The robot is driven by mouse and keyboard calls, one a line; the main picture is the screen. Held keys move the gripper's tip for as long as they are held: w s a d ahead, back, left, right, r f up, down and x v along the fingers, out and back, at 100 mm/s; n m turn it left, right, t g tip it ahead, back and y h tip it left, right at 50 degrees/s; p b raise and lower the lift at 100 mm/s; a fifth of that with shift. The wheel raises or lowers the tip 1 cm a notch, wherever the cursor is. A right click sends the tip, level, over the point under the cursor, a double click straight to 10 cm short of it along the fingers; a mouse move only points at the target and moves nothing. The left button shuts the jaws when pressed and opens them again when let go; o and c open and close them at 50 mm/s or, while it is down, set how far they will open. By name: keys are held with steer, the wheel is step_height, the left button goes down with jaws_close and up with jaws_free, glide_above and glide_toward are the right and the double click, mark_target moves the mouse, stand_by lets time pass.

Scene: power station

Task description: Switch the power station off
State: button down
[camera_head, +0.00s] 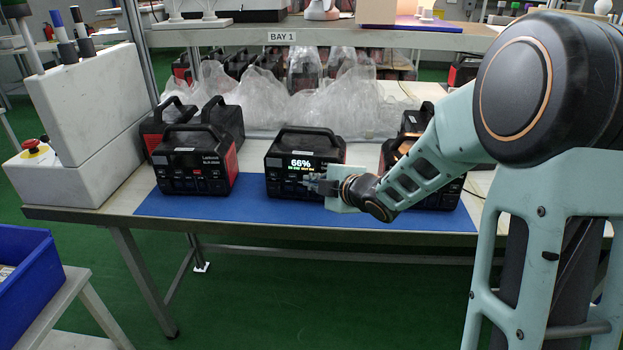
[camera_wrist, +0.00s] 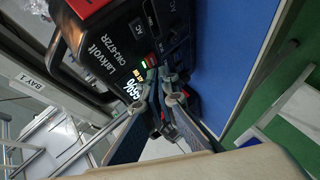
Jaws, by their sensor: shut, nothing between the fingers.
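The power station (camera_head: 284,183) stands upright on a blue mat (camera_head: 400,223) in the middle of the bench. It is black with red sides and a top handle, and its screen is lit with 66%. In the wrist view the power station (camera_wrist: 122,35) appears turned sideways, with its lit screen, AC markings and front sockets and buttons. My gripper (camera_head: 309,183) is shut and empty at the lower right front of it. In the wrist view the fingertips of my gripper (camera_wrist: 159,76) are close to the front beside the screen; I cannot tell whether they touch.
A dark-screened power station (camera_head: 196,166) stands to the left, with others behind it. Another on the right is partly hidden by my arm. Bubble wrap (camera_head: 300,103) lies behind. A white box with a red button (camera_head: 34,148) stands at the bench's left end.

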steer(key=shift+w, duration=0.35)
steer(key=shift+w, duration=0.15)
stand_by(0.3)
steer(key=shift+f, duration=0.1)
steer(key=shift+s+b, duration=0.3)
steer(key=shift+s, duration=0.35)
steer(key=shift+s+a+b, duration=0.2)
steer(key=shift+s+b, duration=0.3)
steer(key=shift+s, duration=1)
steer(key=shift+s+a+b, duration=0.15)
steer(key=shift+s+b, duration=0.35)
steer(key=shift+s, duration=0.95)
